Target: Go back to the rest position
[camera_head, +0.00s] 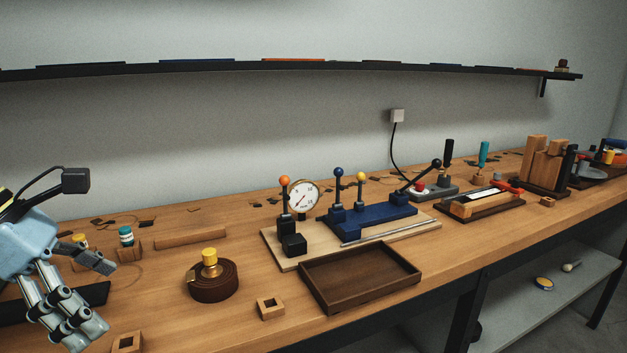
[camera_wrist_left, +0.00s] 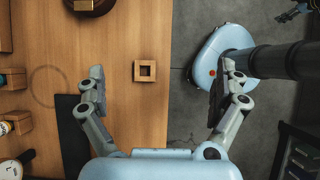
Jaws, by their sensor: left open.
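My left gripper (camera_head: 98,295) is at the left edge of the head view, above the near left part of the wooden bench (camera_head: 165,270). It also shows in the left wrist view (camera_wrist_left: 160,85), with its fingers wide apart and nothing between them. A small square wooden frame (camera_wrist_left: 145,71) lies on the bench below, near the bench edge. My right gripper does not show clearly in either view.
A round dark base with a yellow-topped stamp (camera_head: 209,257) stands right of my left gripper. A shallow brown tray (camera_head: 360,297) lies at the front edge. The blue press (camera_head: 375,219) with levers and a dial gauge (camera_head: 303,196) stands behind it. A shelf (camera_head: 290,67) runs along the wall.

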